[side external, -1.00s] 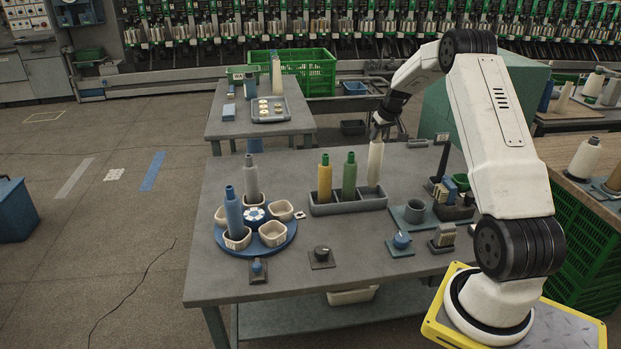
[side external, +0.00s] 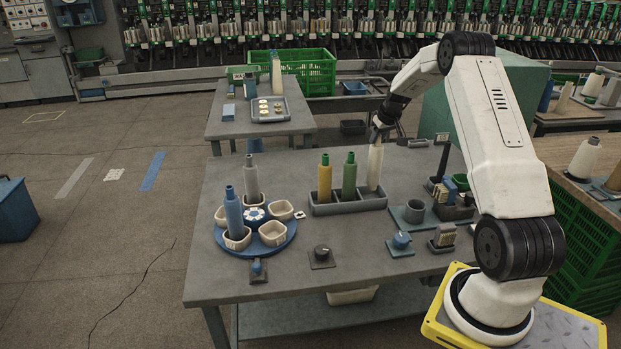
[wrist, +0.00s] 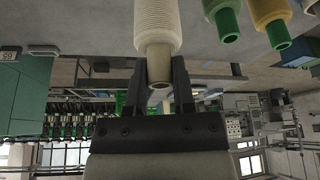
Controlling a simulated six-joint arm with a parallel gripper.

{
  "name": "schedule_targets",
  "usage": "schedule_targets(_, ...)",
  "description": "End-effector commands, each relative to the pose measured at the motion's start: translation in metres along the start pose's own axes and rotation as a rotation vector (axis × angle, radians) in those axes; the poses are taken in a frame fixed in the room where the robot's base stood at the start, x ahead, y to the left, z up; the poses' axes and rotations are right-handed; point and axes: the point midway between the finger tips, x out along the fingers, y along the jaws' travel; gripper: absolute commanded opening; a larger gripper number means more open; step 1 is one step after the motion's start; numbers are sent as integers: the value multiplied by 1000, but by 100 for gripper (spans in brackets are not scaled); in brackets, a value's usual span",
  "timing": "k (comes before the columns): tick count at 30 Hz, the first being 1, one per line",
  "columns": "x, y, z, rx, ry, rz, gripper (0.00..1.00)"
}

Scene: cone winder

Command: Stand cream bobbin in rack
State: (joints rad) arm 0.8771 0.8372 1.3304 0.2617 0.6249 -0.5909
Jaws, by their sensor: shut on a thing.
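The cream bobbin (side external: 375,166) is upright at the right-hand compartment of the grey rack (side external: 335,210). Its foot is at the compartment's opening; I cannot tell whether it rests on the bottom. My gripper (side external: 378,138) is shut on the bobbin's top end. In the wrist view my gripper (wrist: 160,78) has a finger on each side of the narrow tip of the cream bobbin (wrist: 157,25). A yellow bobbin (side external: 325,180) and a green bobbin (side external: 349,177) stand in the rack's other compartments, also partly seen in the wrist view.
A round blue turntable (side external: 280,249) with pale cups holds a blue bobbin (side external: 233,212) and a grey bobbin (side external: 251,176) left of the rack. Knobs sit along the front. The table's left front is clear.

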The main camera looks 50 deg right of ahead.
Motion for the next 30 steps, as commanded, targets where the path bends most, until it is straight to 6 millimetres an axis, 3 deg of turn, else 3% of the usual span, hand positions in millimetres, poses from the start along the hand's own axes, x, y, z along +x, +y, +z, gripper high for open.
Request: schedule_targets(30,9,0,3,0,0,-1,0)
